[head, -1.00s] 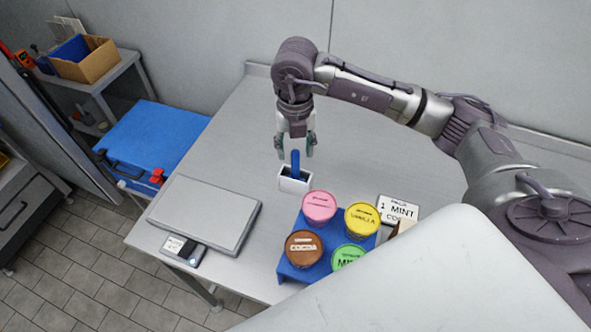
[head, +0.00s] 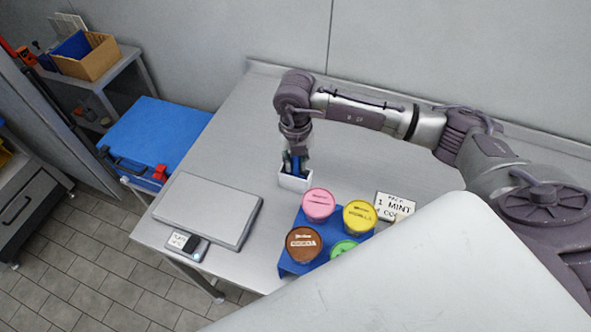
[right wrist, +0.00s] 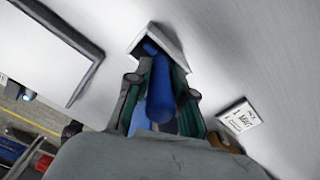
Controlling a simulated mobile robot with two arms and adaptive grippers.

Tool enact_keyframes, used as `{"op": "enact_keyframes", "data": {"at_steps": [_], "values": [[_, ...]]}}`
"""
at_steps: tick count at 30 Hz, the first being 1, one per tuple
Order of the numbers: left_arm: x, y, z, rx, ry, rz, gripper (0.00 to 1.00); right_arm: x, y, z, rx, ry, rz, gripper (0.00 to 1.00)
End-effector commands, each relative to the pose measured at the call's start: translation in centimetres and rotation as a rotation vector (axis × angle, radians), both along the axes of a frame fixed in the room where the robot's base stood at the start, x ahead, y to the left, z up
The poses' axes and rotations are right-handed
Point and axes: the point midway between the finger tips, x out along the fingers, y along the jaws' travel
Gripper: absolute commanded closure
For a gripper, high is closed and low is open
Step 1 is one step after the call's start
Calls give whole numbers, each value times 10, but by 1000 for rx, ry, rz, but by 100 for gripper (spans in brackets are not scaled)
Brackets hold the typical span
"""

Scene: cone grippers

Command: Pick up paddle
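The paddle (right wrist: 160,92) shows as a blue handle standing in a small white holder (head: 295,184) on the table, and its lower part is hidden inside. My right gripper (head: 295,168) is down at the holder's mouth. In the right wrist view its two fingers lie close on either side of the handle and look shut on it. The holder's white rim (right wrist: 176,42) shows just beyond the fingertips. My left gripper is not in view.
A blue rack (head: 296,266) with pink, yellow, brown and green tubs stands just in front of the holder. A grey scale (head: 208,210) is to the left. A sign card (head: 396,207) stands at right. The table behind is clear.

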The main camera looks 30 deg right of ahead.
Motion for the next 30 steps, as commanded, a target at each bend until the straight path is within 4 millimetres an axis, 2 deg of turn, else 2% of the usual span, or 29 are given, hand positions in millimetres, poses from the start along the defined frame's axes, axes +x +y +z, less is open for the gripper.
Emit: {"op": "enact_keyframes", "data": {"at_steps": [2, 10, 14, 24, 30], "values": [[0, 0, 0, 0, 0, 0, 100, 0, 0, 0, 0, 0, 0, 100], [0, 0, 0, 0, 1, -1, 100, 0, 0, 1, 1, -1, 0, 100], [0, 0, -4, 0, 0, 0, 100, 2, 0, 9, 1, -5, -1, 100], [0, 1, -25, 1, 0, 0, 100, 1, 0, 73, 1, -7, 1, 100], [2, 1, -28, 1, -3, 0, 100, -1, 4, 95, 0, -1, 55, 100]]}}
